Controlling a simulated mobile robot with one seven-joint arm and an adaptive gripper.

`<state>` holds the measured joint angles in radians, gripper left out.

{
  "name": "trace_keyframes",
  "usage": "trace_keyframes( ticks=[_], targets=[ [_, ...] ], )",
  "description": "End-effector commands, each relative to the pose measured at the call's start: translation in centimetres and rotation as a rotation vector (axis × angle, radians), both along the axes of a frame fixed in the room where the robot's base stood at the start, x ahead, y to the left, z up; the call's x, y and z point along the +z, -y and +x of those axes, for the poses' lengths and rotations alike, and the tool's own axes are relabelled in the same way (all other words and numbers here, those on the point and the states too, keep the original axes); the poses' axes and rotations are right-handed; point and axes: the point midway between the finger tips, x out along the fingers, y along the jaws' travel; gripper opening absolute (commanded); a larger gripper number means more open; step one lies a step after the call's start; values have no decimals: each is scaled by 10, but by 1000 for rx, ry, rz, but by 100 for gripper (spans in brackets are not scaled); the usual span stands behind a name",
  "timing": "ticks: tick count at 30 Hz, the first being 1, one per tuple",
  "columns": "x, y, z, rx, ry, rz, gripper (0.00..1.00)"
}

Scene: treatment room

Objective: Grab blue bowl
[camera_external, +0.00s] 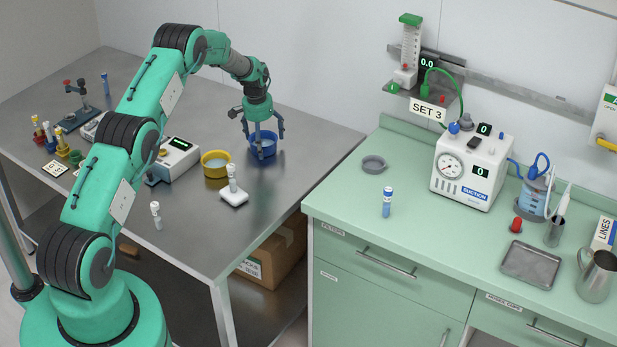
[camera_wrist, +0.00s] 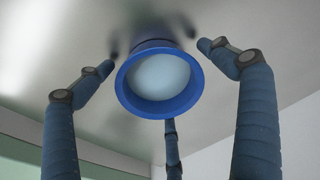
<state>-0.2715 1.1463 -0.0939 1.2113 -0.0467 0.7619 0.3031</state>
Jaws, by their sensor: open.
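The blue bowl (camera_external: 263,151) stands on the metal table, to the right of the yellow bowl. In the wrist view the blue bowl (camera_wrist: 160,110) is near the middle, with its rim facing the camera and a pale inside. My gripper (camera_external: 262,135) is right above and around the bowl, pointing down. In the wrist view the three fingers of my gripper (camera_wrist: 160,75) are spread open around the bowl, with gaps seen at the left and right. Whether the rear finger touches the bowl, I cannot tell.
A yellow bowl (camera_external: 216,164) stands close left of the blue bowl, with a white-capped vial on a white block (camera_external: 234,197) in front. A white device (camera_external: 177,160) is further left. The metal table (camera_external: 300,137) is clear to the right, and a green counter (camera_external: 335,195) stands beyond it.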

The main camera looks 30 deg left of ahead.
Motion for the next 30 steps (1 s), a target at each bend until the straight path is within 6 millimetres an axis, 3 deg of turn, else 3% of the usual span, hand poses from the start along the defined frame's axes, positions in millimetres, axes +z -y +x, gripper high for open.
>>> trace_keyframes(
  ticks=[5, 12, 23, 30],
  targets=[
    [0, 0, 0, 0, 0, 0, 94],
    [0, 0, 0, 0, 0, 0, 50],
    [1, 0, 0, 0, 0, 0, 50],
    [17, 0, 1, 0, 2, 1, 50]
  ],
)
